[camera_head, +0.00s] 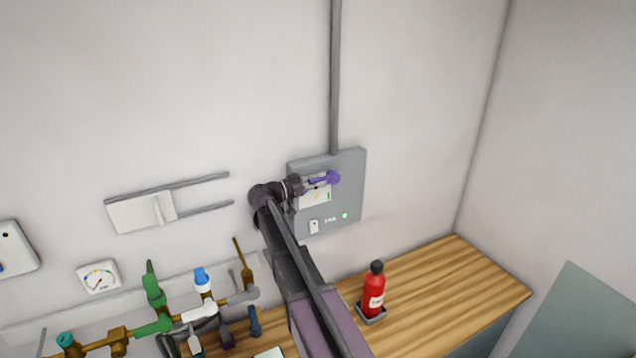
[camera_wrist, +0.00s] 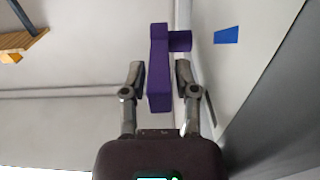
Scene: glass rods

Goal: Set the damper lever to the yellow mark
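The damper lever (camera_head: 334,177) is purple and sits on the grey wall panel (camera_head: 354,190). It also shows in the wrist view (camera_wrist: 159,75), as a long bar with a short round pivot on its right. My gripper (camera_head: 314,184) is at the lever, and in the wrist view its two fingers (camera_wrist: 160,80) stand on either side of the bar. A narrow gap seems to show on both sides, so the gripper looks open around it. A blue mark (camera_wrist: 226,35) lies on the pale plate right of the lever. A small yellowish mark (camera_head: 316,196) shows on the plate below my gripper.
The panel has a green light (camera_head: 345,215) and a small white switch (camera_head: 314,226). A red bottle (camera_head: 374,292) stands on the wooden counter (camera_head: 465,285). Pipes with a green valve handle (camera_head: 153,290) and a gauge (camera_head: 99,278) are at the lower left.

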